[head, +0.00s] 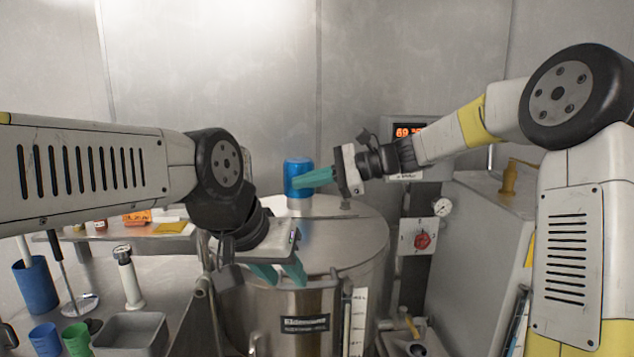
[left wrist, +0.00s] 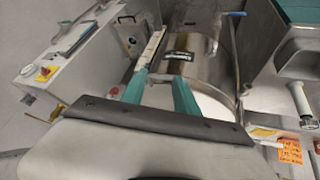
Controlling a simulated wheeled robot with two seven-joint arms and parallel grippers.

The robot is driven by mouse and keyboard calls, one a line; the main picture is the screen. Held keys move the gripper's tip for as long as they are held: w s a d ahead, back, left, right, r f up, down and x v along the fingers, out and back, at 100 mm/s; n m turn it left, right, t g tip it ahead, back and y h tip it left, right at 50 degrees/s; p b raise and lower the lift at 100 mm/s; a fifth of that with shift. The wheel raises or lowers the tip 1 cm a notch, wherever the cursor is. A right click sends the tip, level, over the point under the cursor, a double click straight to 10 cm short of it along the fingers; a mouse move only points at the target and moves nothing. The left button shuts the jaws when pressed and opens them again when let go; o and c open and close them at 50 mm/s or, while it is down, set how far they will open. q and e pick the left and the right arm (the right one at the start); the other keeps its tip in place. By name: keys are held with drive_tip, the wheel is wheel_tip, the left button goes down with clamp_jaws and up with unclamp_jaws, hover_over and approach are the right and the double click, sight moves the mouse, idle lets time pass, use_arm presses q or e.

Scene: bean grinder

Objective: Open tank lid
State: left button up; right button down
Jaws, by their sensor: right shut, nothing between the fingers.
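The steel tank (head: 260,312) stands in the middle of the head view, and its round lid (head: 345,236) lies flat on top. A blue cylinder (head: 298,172) stands up from the back of the lid. My right gripper (head: 304,181) is shut, its teal fingers pointing left at the blue cylinder; I cannot tell whether they touch it. My left gripper (head: 287,279) is open and empty, its fingers pointing down at the front left of the tank's top. In the left wrist view the tank (left wrist: 228,55) lies beyond the spread teal fingers (left wrist: 160,75).
A steel bench (head: 178,258) at left holds a blue cup (head: 45,338), a green cup (head: 77,338), a grey tray (head: 130,333) and a white-handled tool (head: 129,280). Right of the tank are a red knob (head: 422,240), a gauge (head: 442,207) and a lit display (head: 405,132).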

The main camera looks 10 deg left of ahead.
use_arm(q)
drive_tip(key=shift+c, duration=0.5)
idle(0.4)
drive_tip(key=c, duration=0.4)
drive_tip(key=shift+w+a+f+n, duration=0.15)
drive_tip(key=shift+w+n, duration=0.05)
drive_tip(key=shift+n, duration=0.1)
clamp_jaws()
drive_tip(key=w+a+f+n+g+h, duration=0.2)
drive_tip(key=w+a+f+n+h, duration=0.4)
drive_tip(key=a+n, duration=0.4)
drive_tip(key=w+a+f+n+g+h, duration=0.1)
drive_tip(key=w+a+f+n+h, duration=0.2)
drive_tip(key=w+a+f+n, duration=0.65)
drive_tip(key=shift+n, duration=0.85)
drive_tip(key=d, duration=1)
drive_tip(key=shift+d+f, duration=0.2)
drive_tip(key=shift+d, duration=0.05)
drive_tip(key=shift+r, duration=0.5)
